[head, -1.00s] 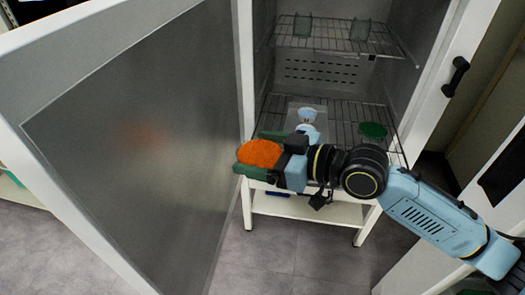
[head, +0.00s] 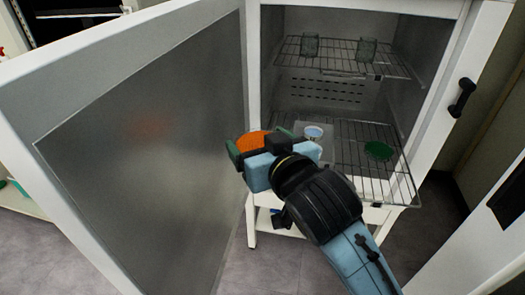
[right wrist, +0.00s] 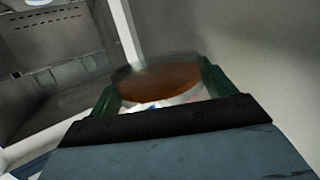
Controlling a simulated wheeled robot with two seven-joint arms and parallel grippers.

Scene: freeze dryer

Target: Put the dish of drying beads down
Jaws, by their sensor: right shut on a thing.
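The dish of orange drying beads (head: 253,139) is held in my right gripper (head: 257,144), whose green fingers are shut on its two sides. It is at the left of the cabinet opening, by the front of the lower wire shelf (head: 350,165). I cannot tell whether it touches the shelf. In the right wrist view the dish (right wrist: 158,84) sits between the green fingers (right wrist: 160,92), its clear wall showing around the beads. My wrist hides part of the dish in the head view. My left gripper is not in view.
The open cabinet door (head: 145,150) stands close to the left. A pale flat piece with a small blue-white cup (head: 313,132) and a green disc (head: 378,151) are on the lower shelf. Two glass beakers stand on the upper shelf (head: 340,60). Bare wire shows between cup and disc.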

